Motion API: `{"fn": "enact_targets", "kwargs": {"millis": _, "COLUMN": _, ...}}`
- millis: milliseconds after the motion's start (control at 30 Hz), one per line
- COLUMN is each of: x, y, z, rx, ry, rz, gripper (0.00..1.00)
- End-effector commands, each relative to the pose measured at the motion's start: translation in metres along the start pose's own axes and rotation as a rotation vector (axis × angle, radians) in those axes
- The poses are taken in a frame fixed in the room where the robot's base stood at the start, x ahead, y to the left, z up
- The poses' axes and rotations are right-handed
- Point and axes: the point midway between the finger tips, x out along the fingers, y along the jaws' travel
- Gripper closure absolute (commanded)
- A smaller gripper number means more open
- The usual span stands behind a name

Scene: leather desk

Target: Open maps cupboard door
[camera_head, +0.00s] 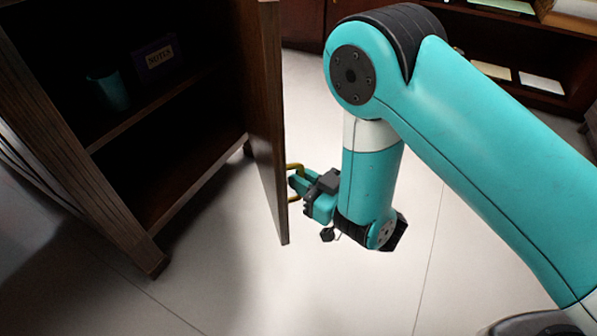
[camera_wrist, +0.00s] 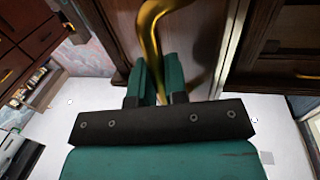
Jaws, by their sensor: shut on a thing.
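The dark wooden cupboard door (camera_head: 262,120) stands swung well out from the cupboard (camera_head: 75,140), edge nearly toward the head camera. The inside of the cupboard is exposed. A brass handle (camera_head: 294,168) is on the door's right-hand face. My gripper (camera_head: 300,187) is at the handle, to the right of the door. In the wrist view the curved brass handle (camera_wrist: 150,35) runs down to the two teal fingers of my gripper (camera_wrist: 160,80), which are shut on it.
Inside the cupboard are a shelf (camera_head: 150,110), a teal cup (camera_head: 112,92) and a box labelled NOTES (camera_head: 157,58). Pale floor (camera_head: 230,290) lies clear below the door. Other dark shelving (camera_head: 520,50) stands at the back right.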

Motion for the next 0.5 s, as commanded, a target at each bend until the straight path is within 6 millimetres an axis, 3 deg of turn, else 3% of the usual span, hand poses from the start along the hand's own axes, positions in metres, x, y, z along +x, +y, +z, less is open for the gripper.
{"fn": "enact_targets", "kwargs": {"millis": 367, "x": 0.0027, "y": 0.0021, "z": 0.0, "rx": 0.006, "ry": 0.006, "rz": 0.002, "gripper": 1.0}}
{"fn": "enact_targets", "kwargs": {"millis": 400, "x": 0.0029, "y": 0.0022, "z": 0.0, "rx": 0.006, "ry": 0.006, "rz": 0.003, "gripper": 0.84}}
{"fn": "enact_targets", "kwargs": {"millis": 500, "x": 0.0027, "y": 0.002, "z": -0.0001, "rx": 0.004, "ry": 0.006, "rz": 0.002, "gripper": 0.63}}
